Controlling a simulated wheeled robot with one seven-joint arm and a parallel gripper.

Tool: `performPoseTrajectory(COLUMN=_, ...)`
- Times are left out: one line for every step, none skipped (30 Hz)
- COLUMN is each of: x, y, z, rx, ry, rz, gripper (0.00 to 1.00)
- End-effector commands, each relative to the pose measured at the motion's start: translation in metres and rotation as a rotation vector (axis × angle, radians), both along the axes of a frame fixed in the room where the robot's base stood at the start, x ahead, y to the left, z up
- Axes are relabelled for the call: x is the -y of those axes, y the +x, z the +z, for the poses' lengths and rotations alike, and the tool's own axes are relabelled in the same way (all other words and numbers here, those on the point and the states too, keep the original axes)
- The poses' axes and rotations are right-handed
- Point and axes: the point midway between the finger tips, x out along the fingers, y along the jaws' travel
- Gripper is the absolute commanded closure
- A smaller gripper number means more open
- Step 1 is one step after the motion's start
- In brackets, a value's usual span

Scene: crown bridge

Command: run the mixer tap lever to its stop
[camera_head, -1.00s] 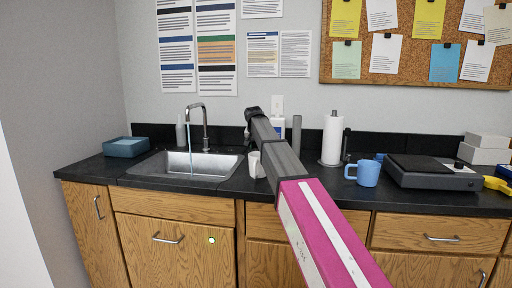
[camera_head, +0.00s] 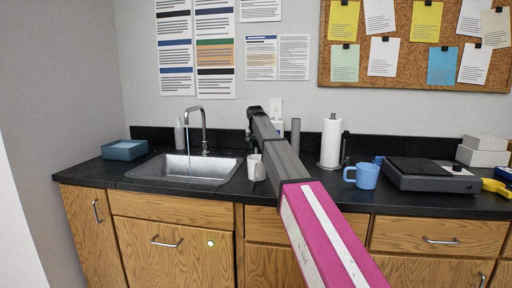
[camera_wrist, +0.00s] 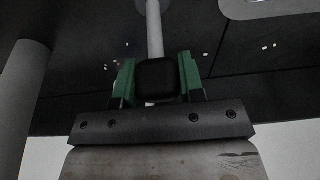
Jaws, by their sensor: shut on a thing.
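The chrome mixer tap (camera_head: 204,128) stands behind the sink (camera_head: 196,169), and a thin bluish stream falls from its spout. In the head view my arm reaches toward the back wall, right of the tap, and my gripper is mostly hidden there. In the wrist view my gripper (camera_wrist: 157,78) has its green fingers on both sides of a dark block, shut on it. A pale rod (camera_wrist: 154,28) runs away from this block. It appears to be the mixer tap lever; its joint with the tap is not clear.
A paper towel roll (camera_head: 331,143), a grey cylinder (camera_head: 295,137) and a blue mug (camera_head: 366,175) stand to the right. A blue tray (camera_head: 124,150) lies left of the sink.

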Motion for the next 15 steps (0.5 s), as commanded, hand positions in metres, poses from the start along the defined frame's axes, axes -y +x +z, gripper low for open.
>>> performPoseTrajectory(x=0.001, y=0.007, z=-0.003, rx=0.002, ry=-0.001, rz=0.000, gripper=0.88)
performPoseTrajectory(x=0.002, y=0.009, z=-0.004, rx=0.002, ry=-0.001, rz=0.000, gripper=0.88)
performPoseTrajectory(x=0.002, y=0.011, z=-0.005, rx=0.001, ry=-0.001, rz=0.000, gripper=0.88)
performPoseTrajectory(x=0.002, y=0.012, z=-0.006, rx=0.001, ry=-0.001, rz=0.000, gripper=0.88)
performPoseTrajectory(x=0.003, y=0.014, z=-0.006, rx=0.001, ry=-0.001, rz=0.000, gripper=0.87)
performPoseTrajectory(x=0.003, y=0.015, z=-0.007, rx=0.000, ry=-0.001, rz=0.000, gripper=0.88)
performPoseTrajectory(x=0.003, y=0.016, z=-0.008, rx=0.000, ry=-0.001, rz=0.000, gripper=0.88)
performPoseTrajectory(x=0.003, y=0.017, z=-0.009, rx=0.000, ry=-0.001, rz=0.000, gripper=0.88)
performPoseTrajectory(x=0.004, y=0.018, z=-0.010, rx=-0.001, ry=-0.001, rz=0.000, gripper=0.88)
performPoseTrajectory(x=0.004, y=0.019, z=-0.010, rx=-0.001, ry=-0.001, rz=0.000, gripper=0.88)
performPoseTrajectory(x=0.004, y=0.020, z=-0.011, rx=-0.001, ry=-0.001, rz=0.000, gripper=0.88)
performPoseTrajectory(x=0.004, y=0.020, z=-0.012, rx=-0.002, ry=-0.001, rz=0.000, gripper=0.88)
performPoseTrajectory(x=0.004, y=0.020, z=-0.012, rx=-0.002, ry=-0.001, rz=0.000, gripper=0.88)
performPoseTrajectory(x=0.004, y=0.021, z=-0.012, rx=-0.002, ry=-0.001, rz=0.000, gripper=0.88)
performPoseTrajectory(x=0.004, y=0.021, z=-0.013, rx=-0.003, ry=0.000, rz=0.000, gripper=0.88)
